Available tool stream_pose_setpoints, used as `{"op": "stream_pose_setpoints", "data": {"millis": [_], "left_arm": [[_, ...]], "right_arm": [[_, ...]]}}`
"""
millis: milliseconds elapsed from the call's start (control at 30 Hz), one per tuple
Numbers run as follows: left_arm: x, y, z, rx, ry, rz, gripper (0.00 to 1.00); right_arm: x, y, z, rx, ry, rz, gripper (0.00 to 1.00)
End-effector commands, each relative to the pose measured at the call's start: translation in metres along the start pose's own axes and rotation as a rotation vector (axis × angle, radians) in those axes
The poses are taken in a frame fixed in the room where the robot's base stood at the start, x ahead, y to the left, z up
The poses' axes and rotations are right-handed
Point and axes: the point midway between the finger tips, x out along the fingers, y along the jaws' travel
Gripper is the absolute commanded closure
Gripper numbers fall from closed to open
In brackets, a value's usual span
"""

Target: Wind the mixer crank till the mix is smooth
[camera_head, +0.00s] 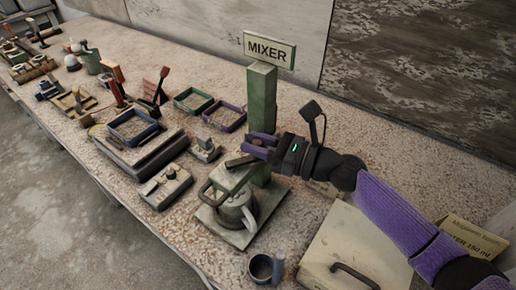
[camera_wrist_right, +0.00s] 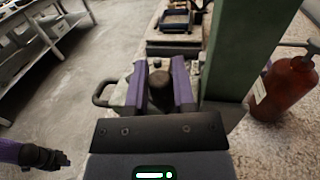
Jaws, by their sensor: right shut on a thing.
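The mixer has a green post (camera_head: 262,98) under a MIXER sign (camera_head: 270,51). A grey metal jug (camera_head: 235,212) stands on its pale base plate (camera_head: 238,238); the mix inside is hidden. A dark crank bar (camera_head: 238,161) shows just left of the post, at my right gripper (camera_head: 256,146). In the right wrist view my right gripper (camera_wrist_right: 160,82) has its purple fingers shut on the dark, round crank knob (camera_wrist_right: 160,92). At that view's lower left is a purple arm with a dark end (camera_wrist_right: 45,158), which appears to be my left gripper; its jaws are too small to read.
A pale box with a dark handle (camera_head: 345,262) and a small dark cup (camera_head: 263,268) stand in front right of the mixer. Trays and tools crowd the table to the left. A reddish-brown bottle (camera_wrist_right: 286,88) stands right of the post in the wrist view.

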Motion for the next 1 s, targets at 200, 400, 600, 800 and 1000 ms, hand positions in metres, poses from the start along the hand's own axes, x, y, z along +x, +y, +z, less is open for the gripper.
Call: {"op": "stream_pose_setpoints", "data": {"millis": [200, 400, 600, 800, 1000], "left_arm": [[0.041, 0.003, 0.006, 0.001, -0.011, 0.006, 1.00], [0.042, 0.000, 0.009, 0.002, -0.014, 0.002, 1.00], [0.041, 0.000, 0.010, 0.002, -0.015, 0.002, 1.00], [0.041, 0.000, 0.010, 0.002, -0.016, 0.002, 1.00], [0.041, 0.000, 0.011, 0.002, -0.016, 0.002, 1.00]], "right_arm": [[0.010, -0.009, -0.006, 0.000, -0.005, 0.210, 1.00], [0.011, -0.009, -0.001, 0.001, -0.001, 0.266, 1.00], [0.011, -0.009, 0.000, 0.001, 0.000, 0.265, 1.00], [0.011, -0.009, 0.000, 0.001, -0.001, 0.264, 0.35], [0.011, -0.009, 0.000, 0.000, -0.002, 0.261, 0.35]]}}
